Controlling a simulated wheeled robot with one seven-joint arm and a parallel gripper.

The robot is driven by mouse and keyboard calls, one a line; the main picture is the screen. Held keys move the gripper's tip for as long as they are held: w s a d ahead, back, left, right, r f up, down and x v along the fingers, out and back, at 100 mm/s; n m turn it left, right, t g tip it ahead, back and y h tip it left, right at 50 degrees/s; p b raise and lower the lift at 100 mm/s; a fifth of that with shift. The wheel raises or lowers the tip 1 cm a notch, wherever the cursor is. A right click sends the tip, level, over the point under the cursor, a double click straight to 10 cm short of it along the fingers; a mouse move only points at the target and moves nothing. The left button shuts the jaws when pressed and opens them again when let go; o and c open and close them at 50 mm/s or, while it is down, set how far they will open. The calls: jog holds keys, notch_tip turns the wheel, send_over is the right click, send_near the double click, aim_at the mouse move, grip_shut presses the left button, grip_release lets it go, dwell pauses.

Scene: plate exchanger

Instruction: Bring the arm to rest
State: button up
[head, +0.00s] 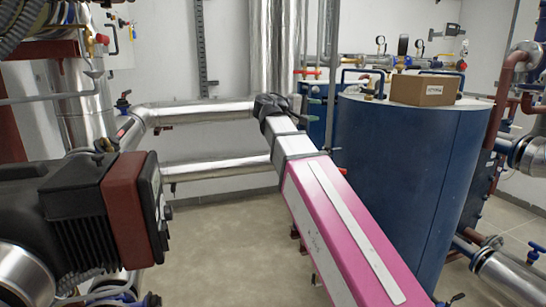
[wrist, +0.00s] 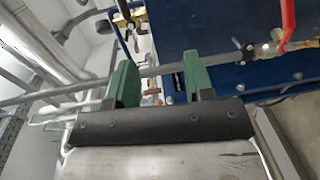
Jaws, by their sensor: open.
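My arm (head: 335,225), pink with a grey section, reaches forward and slightly left from the lower right of the head view. My gripper is at its far end, in front of the silver vertical pipe and just left of the blue tank. In the wrist view my gripper (wrist: 160,60) shows two green fingers standing apart on a black mount. I see nothing held between them. A grey pipe and small fittings show behind the gap. How far the fingers are from those pipes I cannot tell.
A blue tank (head: 405,170) stands close right of my arm with a cardboard box (head: 423,90) on top. A red and black pump (head: 110,210) is at the left. Silver pipes (head: 205,112) run along the back wall. Bare floor (head: 225,240) lies between pump and arm.

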jog(key=d+f+g+y, duration=0.1)
jog(key=d+f+y, duration=0.25)
jog(key=f, duration=1.15)
jog(key=d+f+g+y, duration=0.15)
jog(key=f+y, duration=0.25)
jog(key=f, duration=1.2)
jog(key=s+f+m+g+y, duration=0.1)
jog(key=s+f+y, duration=0.3)
jog(key=f, duration=0.9)
jog(key=s+f+m+g+y, duration=0.2)
jog(key=s+f+m+y, duration=0.1)
jog(key=s+f, duration=0.6)
notch_tip(320, 180, down, 4)
jog(key=shift+d+r+y, duration=0.1)
jog(key=shift+d+y, duration=0.1)
jog(key=shift+y, duration=0.45)
jog(key=shift+s, duration=0.1)
